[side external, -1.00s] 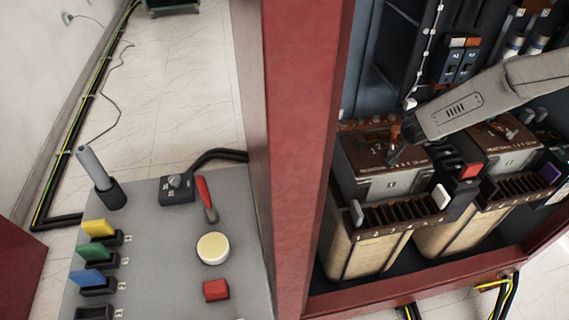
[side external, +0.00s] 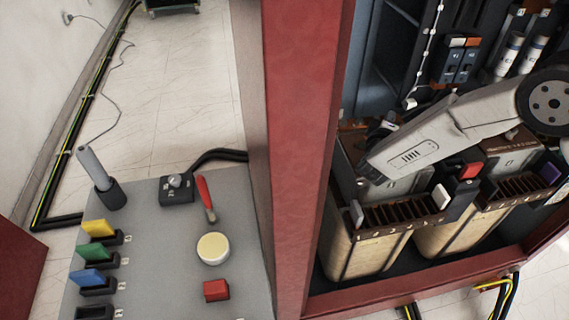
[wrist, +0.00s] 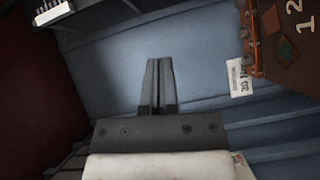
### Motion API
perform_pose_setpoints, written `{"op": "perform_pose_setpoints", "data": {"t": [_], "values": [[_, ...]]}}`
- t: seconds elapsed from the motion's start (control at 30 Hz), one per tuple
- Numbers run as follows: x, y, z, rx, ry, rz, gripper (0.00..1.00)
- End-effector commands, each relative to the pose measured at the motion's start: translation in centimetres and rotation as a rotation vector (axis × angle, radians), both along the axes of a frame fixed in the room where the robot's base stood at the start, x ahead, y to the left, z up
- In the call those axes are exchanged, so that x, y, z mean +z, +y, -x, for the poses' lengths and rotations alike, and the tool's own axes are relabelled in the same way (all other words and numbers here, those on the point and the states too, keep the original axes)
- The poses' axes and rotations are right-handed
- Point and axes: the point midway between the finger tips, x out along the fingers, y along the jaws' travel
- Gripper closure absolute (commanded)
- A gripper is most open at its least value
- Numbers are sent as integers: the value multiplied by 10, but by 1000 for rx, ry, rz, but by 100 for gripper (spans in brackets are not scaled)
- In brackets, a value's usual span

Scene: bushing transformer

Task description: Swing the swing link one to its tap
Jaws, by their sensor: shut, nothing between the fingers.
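My gripper (wrist: 159,62) shows in the wrist view with both fingers together and nothing between them. It points at a bare blue cabinet surface. A brown terminal board (wrist: 302,28) with the numbers 1 and 2 and copper-coloured pieces (wrist: 271,20) lies to the right of the fingers, apart from them. In the side external view, my arm covers most of the left transformer's top, and the fingertips cannot be made out. The left transformer (side external: 368,245) stands in the red-framed cabinet. I cannot pick out swing link one or its tap with certainty.
The right transformer (side external: 450,235) stands close beside the left one, with a red-topped block (side external: 469,171) between them. A red cabinet post (side external: 300,160) borders the left side. A grey control panel (side external: 155,225) stands outside. Switches (side external: 460,62) sit at the back.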

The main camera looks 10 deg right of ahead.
Motion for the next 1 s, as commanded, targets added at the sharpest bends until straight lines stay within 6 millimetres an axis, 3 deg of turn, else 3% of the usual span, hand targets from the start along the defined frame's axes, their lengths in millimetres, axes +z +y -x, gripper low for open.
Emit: {"op": "perform_pose_setpoints", "data": {"t": [0.03,0.4,0.6,1.0], "values": [[1,4,1,9,8,46,100],[-69,2,1,6,10,32,100],[-98,2,1,4,7,30,100],[-110,2,0,4,6,28,100]]}}
